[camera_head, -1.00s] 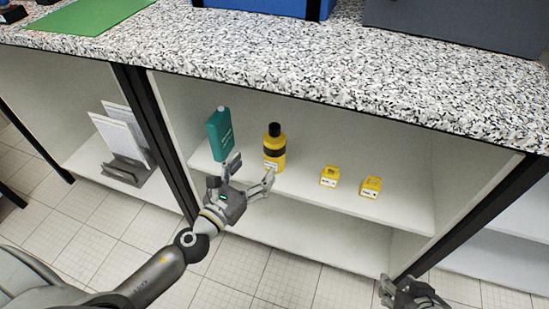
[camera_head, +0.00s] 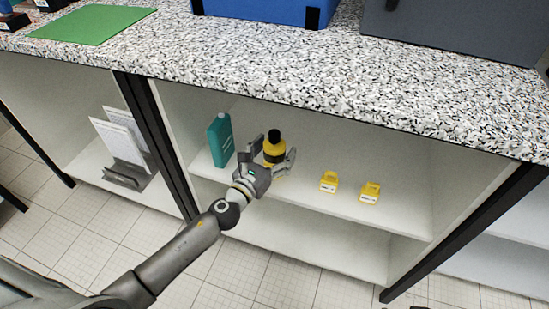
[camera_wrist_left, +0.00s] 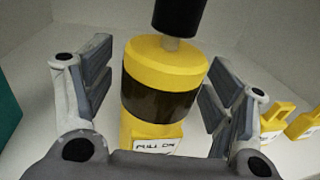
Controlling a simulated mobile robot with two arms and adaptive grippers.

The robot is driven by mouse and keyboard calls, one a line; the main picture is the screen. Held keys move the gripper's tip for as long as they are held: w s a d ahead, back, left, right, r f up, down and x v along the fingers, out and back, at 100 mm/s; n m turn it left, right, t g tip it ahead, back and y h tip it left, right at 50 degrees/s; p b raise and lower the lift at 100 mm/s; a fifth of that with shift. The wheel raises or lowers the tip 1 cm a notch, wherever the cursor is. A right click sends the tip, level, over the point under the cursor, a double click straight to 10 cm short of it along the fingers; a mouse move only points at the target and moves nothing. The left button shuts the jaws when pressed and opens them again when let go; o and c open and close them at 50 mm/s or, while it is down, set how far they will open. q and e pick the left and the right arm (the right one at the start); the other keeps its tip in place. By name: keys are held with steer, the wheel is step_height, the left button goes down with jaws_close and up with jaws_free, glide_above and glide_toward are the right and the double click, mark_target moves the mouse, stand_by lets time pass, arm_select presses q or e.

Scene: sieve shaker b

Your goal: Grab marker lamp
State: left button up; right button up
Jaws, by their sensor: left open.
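The marker lamp looks to be the yellow bottle-like thing with a black band and black top (camera_head: 274,147), upright on the shelf under the counter. It also shows large in the left wrist view (camera_wrist_left: 165,85), with a white label low on its front. My left gripper (camera_head: 269,158) is open, with one finger on each side of the lamp. In the left wrist view the fingers (camera_wrist_left: 157,92) stand apart from its sides, with gaps on both. The lamp's lower part is hidden by the gripper in the head view. My right gripper is not clearly in view.
A teal container (camera_head: 220,140) stands on the shelf just left of the lamp. Two small yellow labelled items (camera_head: 329,182) (camera_head: 370,192) sit to the right. The speckled counter (camera_head: 270,60) overhangs the shelf, and a dark post (camera_head: 160,145) borders it on the left.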

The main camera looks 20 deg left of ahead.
arm_select(q)
steer(key=c, duration=1.4)
steer(key=shift+r, duration=0.1)
